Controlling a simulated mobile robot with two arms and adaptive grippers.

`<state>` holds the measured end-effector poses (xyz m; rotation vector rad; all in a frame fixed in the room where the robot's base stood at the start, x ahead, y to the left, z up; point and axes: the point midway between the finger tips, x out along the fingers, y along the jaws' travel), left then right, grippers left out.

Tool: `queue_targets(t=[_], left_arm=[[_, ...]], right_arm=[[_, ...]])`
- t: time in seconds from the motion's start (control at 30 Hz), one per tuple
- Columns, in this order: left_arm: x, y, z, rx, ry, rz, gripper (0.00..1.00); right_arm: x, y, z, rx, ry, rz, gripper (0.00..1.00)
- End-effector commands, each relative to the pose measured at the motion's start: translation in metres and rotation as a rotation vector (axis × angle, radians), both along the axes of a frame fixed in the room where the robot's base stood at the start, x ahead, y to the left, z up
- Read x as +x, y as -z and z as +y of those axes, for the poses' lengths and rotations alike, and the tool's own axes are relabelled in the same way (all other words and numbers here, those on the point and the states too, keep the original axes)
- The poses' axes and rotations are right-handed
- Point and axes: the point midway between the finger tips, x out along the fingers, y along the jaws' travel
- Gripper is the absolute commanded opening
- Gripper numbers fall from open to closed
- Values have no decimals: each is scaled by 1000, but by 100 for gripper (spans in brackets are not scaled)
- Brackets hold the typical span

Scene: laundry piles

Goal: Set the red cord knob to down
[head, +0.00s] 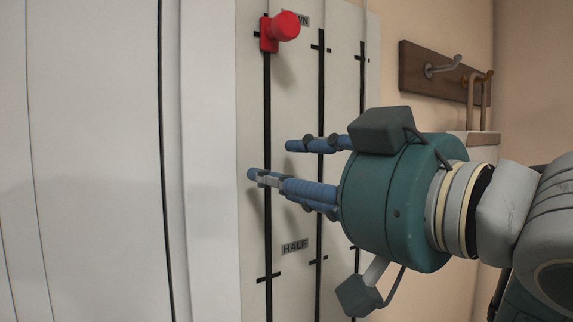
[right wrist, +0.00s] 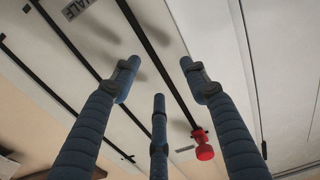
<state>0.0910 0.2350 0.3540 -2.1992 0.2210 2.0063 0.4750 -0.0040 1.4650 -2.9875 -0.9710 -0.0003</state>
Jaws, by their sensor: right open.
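The red cord knob (head: 281,29) sits near the top of the leftmost black slot (head: 267,120) on a pale wall panel (head: 300,220). It is level with a label (head: 304,19) whose visible letters are "WN"; the knob covers the rest. The knob also shows in the right wrist view (right wrist: 204,150), beyond the fingers. My right gripper (head: 272,162) is open and empty, its blue fingers spread below the knob and apart from it. A "HALF" label (head: 295,247) is lower on the panel. My left gripper is not in view.
Two more black slots with cross marks run parallel on the panel, to the right. A wooden hook rack (head: 425,70) with metal hooks hangs on the beige wall at right. A plain white surface (head: 100,160) lies left of the panel.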

Motion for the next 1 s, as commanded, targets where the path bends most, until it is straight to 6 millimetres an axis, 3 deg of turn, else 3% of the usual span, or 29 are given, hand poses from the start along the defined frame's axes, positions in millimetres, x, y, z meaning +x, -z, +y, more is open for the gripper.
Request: queue_targets(t=[0.4,0.63,0.87,1.0], left_arm=[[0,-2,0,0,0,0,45],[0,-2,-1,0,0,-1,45],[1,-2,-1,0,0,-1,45],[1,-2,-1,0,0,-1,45]], right_arm=[[8,1,6,0,0,0,45],[8,1,6,0,0,0,0],[8,1,6,0,0,0,0],[8,1,6,0,0,0,29]])
